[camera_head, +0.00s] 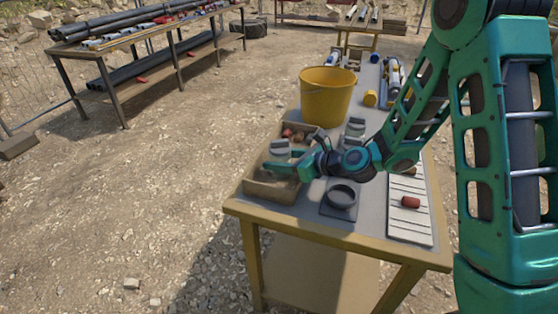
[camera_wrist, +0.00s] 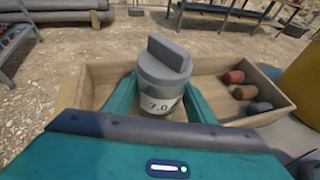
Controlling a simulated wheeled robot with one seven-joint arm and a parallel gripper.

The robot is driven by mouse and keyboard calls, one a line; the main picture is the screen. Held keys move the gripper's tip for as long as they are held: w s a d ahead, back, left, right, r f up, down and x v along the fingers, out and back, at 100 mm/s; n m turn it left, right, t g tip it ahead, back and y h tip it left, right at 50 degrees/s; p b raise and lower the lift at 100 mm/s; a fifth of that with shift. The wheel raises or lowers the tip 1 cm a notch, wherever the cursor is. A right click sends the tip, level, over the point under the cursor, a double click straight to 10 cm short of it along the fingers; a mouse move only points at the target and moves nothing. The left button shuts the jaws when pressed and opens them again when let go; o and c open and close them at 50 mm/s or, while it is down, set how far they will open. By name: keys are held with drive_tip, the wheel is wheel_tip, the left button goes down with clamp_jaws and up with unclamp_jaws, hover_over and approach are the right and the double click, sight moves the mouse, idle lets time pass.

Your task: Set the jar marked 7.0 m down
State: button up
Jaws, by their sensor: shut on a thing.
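The jar marked 7.0 is a grey-lidded jar with a pale body; its label faces the camera in the wrist view (camera_wrist: 162,78). My gripper (camera_wrist: 160,92) has a green finger on each side of it and is shut on its body. In the head view the jar (camera_head: 280,147) is upright over the near part of a wooden box (camera_head: 271,192), with my gripper (camera_head: 284,163) around it. The jar's base is hidden, so I cannot tell whether it touches the box floor. The box's rim also shows in the wrist view (camera_wrist: 272,79).
Red, brown and grey plugs (camera_wrist: 244,92) lie in the box's other part. A yellow bucket (camera_head: 327,97), another grey-lidded jar (camera_head: 355,127), a dark round holder (camera_head: 341,197) and a white slatted board (camera_head: 408,222) with a red plug (camera_head: 410,202) share the table (camera_head: 305,218).

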idle(0.3)
drive_tip(key=o, duration=1.3)
drive_tip(key=shift+f, duration=0.15)
